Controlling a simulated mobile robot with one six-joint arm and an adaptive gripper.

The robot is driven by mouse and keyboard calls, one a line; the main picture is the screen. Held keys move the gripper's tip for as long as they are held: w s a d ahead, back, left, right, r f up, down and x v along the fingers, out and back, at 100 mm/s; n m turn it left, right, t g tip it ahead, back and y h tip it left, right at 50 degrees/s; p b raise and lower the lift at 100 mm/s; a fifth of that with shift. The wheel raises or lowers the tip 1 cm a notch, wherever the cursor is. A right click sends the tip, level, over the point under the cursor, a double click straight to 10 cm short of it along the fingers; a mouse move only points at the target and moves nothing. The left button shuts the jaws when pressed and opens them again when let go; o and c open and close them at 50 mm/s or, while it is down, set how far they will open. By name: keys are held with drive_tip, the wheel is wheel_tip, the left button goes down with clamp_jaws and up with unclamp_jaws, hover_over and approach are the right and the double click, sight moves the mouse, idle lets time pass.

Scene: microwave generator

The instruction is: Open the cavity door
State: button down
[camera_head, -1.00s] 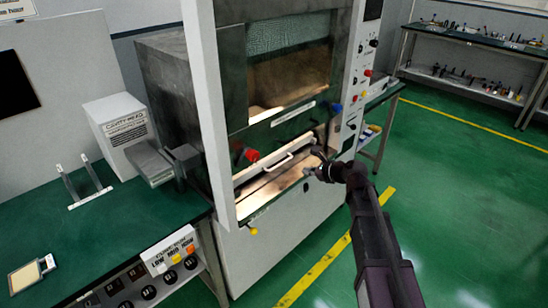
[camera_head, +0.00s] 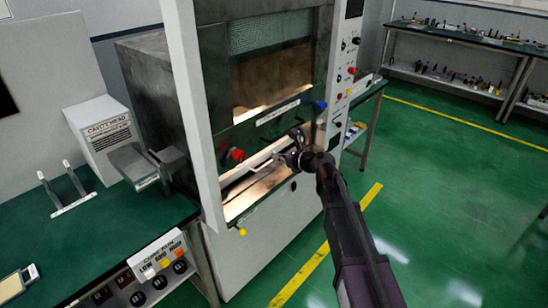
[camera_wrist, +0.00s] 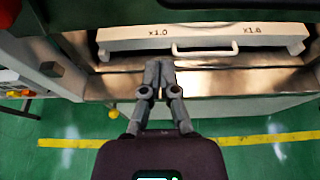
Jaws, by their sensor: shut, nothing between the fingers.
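The cavity door (camera_head: 216,105) is a dark panel with a mesh window on the front of the tall machine. It has a red knob (camera_head: 238,154) and a blue knob (camera_head: 320,105) along its lower edge. Below the panel is a lit gap holding a pale tray front with a white handle (camera_head: 262,162). In the wrist view the handle (camera_wrist: 205,50) and marks "x1.0" and "x1.6" show clearly. My gripper (camera_head: 297,140) is at the right end of this gap. In the wrist view my gripper (camera_wrist: 159,66) is shut and empty, fingertips just below and left of the handle; contact is unclear.
A white frame post (camera_head: 192,110) stands left of the door, and a control column (camera_head: 345,70) to its right. A green bench (camera_head: 100,225) with a cavity head box (camera_head: 105,135) stands at left. Green floor (camera_head: 440,190) is clear at right.

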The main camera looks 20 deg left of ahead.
drive_tip(key=b+x, duration=0.3)
drive_tip(key=x, duration=0.6)
drive_tip(key=shift+w+r, duration=0.1)
idle(0.4)
wheel_tip(320, 180, up, 28)
drive_tip(key=p, duration=2.9)
drive_tip(key=shift+a+r, duration=0.1)
drive_tip(key=shift+r, duration=0.15)
drive_tip(key=p, duration=0.3)
approach(255, 79)
drive_tip(key=shift+d+r, duration=0.3)
drive_tip(key=shift+d, duration=0.2)
